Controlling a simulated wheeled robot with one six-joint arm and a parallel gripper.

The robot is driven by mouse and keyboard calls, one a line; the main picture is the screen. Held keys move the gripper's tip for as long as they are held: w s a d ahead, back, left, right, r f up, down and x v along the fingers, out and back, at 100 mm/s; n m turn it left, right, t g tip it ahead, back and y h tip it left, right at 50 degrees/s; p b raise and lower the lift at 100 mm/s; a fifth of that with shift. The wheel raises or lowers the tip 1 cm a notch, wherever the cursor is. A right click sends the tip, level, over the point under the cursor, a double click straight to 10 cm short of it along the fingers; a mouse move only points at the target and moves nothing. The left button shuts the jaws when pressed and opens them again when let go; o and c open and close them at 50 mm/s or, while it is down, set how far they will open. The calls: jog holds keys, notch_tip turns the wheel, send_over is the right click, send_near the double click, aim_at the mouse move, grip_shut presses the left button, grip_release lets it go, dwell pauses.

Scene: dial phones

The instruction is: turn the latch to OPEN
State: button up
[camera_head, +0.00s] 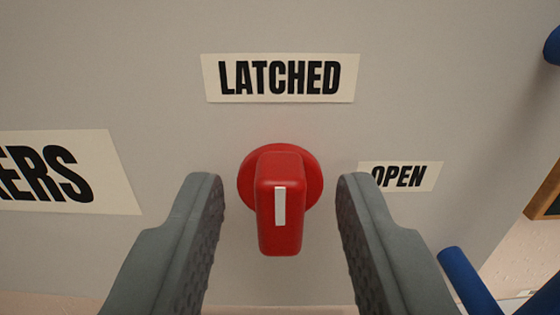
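A red latch (290,215) with a round base and a long grip is mounted on a light grey panel (430,110). A white mark on its grip runs roughly up and down in the picture. A label reading LATCHED (280,78) is above the latch. A label reading OPEN (400,177) is to its right, partly covered by the right finger. My gripper (281,195) is open, with one grey finger on each side of the latch and a visible gap on both sides.
A cut-off label ending in ERS (65,172) is at the left. Blue bar-like parts (468,280) stand at the right, near the panel's edge. A brown-framed dark thing (548,195) shows at the far right. The panel around the latch is flat and clear.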

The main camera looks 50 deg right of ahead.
jog(key=shift+w+d, duration=0.15)
jog(key=shift+d, duration=0.05)
jog(key=c, duration=0.7)
jog(key=shift+o, duration=0.2)
